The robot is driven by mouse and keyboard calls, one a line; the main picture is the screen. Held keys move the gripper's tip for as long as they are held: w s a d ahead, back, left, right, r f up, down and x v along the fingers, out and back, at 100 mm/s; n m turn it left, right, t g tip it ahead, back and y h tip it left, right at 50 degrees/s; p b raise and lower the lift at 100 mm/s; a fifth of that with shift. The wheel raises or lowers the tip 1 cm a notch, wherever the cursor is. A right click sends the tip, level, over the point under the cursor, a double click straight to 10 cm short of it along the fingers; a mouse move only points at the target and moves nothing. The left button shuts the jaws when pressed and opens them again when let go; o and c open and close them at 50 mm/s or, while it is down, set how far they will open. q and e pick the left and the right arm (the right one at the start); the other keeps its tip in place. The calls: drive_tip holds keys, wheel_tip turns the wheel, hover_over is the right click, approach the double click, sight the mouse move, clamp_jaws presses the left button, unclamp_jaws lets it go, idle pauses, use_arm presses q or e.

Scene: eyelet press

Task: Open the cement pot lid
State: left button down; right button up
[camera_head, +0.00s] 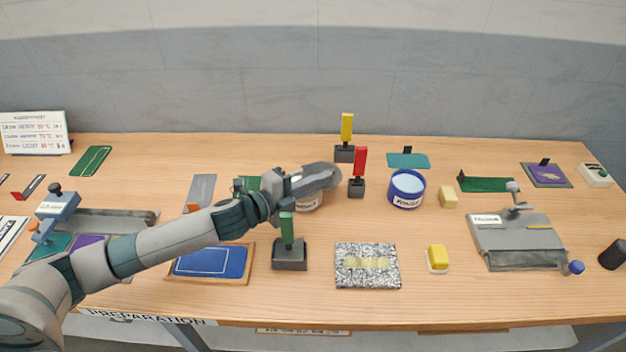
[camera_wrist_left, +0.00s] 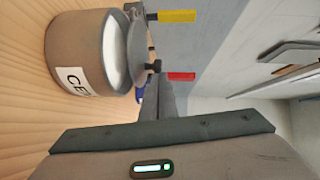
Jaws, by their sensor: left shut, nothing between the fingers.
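The cement pot (camera_head: 308,199) stands in the middle of the table, partly hidden behind my left gripper in the head view. In the left wrist view the pot (camera_wrist_left: 72,50) is brown-grey with a white label starting "CE", and its pale inside shows. The grey lid (camera_head: 323,175) is tilted up at the pot's rim; the lid (camera_wrist_left: 137,38) and its dark knob (camera_wrist_left: 153,67) also show in the wrist view. My left gripper (camera_head: 298,181) is shut and empty, close beside the lid; I cannot tell whether they touch. My right gripper is not in view.
A red-handled tool (camera_head: 360,162) and a yellow-handled tool (camera_head: 346,130) stand behind and right of the pot. A blue pot (camera_head: 407,190) is farther right. A green-handled tool (camera_head: 287,230) stands in front, near my arm. Bare table lies between the speckled slab (camera_head: 367,277) and the pots.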

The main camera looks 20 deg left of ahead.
use_arm(q)
drive_tip(key=shift+w+d+r+n+t+y, duration=0.15)
drive_tip(key=shift+d+n+t+y, duration=0.15)
drive_tip(key=shift+d+n+y, duration=0.15)
drive_tip(key=shift+w+p, duration=0.3)
drive_tip(key=shift+p+x, duration=0.55)
drive_tip(key=shift+x, duration=0.9)
drive_tip(key=shift+s, duration=0.1)
drive_tip(key=shift+s+a, duration=0.3)
drive_tip(key=shift+s, duration=0.1)
drive_tip(key=b+v, duration=0.5)
drive_tip(key=v, duration=1.1)
drive_tip(key=shift+r+b, duration=0.2)
drive_tip(key=shift+b, duration=0.15)
drive_tip(key=shift+s, duration=0.1)
